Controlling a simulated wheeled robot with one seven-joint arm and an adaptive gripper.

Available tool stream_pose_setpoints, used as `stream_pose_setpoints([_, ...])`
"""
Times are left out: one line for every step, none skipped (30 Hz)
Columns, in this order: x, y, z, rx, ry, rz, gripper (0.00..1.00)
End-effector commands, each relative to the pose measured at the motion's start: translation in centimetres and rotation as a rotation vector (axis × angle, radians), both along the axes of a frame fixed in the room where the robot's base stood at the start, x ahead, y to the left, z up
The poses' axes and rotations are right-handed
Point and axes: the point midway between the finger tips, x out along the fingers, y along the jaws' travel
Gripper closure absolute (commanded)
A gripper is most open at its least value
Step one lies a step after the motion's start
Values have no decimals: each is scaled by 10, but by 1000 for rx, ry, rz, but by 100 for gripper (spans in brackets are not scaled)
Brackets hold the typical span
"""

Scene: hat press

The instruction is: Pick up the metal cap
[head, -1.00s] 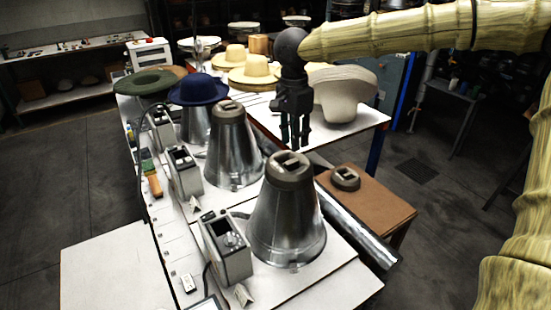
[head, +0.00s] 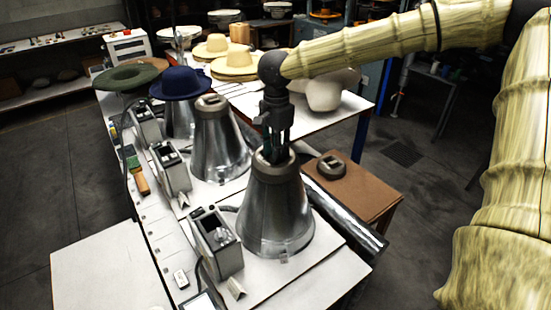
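A round grey metal cap (head: 258,167) with a raised grip sits on top of the nearest silver metal cone (head: 272,218). My gripper (head: 276,157) points straight down onto this cap, with its dark fingers at the raised grip in the middle. The fingers hide most of the grip, and I cannot tell whether they press on it. A similar grey cap (head: 331,167) lies alone on the brown box to the right. Another cap (head: 210,102) tops the cone behind.
Grey control boxes (head: 215,241) stand left of the cones on the white table. A silver tube (head: 348,220) lies right of the nearest cone. Hats, including a blue one (head: 181,84), and a pale hat form (head: 328,90) stand farther back.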

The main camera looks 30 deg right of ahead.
Motion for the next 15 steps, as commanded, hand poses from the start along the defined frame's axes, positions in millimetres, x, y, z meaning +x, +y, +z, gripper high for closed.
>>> stream_pose_setpoints([0, 0, -4, -1, 4, 0, 73])
stream_pose_setpoints([0, 0, -9, -1, 4, 1, 73])
stream_pose_setpoints([1, 1, -13, -2, 3, 1, 73])
stream_pose_setpoints([1, 1, -16, -1, 2, 2, 73])
stream_pose_setpoints([1, 1, -18, -1, 2, 2, 73])
stream_pose_setpoints([1, 1, -20, -1, 2, 2, 73])
stream_pose_setpoints([2, 1, -22, -1, 2, 2, 73])
stream_pose_setpoints([2, 1, -23, 0, 1, 2, 73])
stream_pose_setpoints([2, 1, -24, 0, 1, 2, 73])
stream_pose_setpoints([1, 1, -24, 0, 1, 2, 73])
stream_pose_setpoints([1, 1, -24, 0, 0, 2, 73])
stream_pose_setpoints([1, 1, -24, 0, 0, 1, 73])
stream_pose_setpoints([1, 1, -24, 0, 0, 1, 73])
stream_pose_setpoints([1, 1, -24, 0, 0, 1, 73])
stream_pose_setpoints([1, 1, -24, 0, 0, 1, 77])
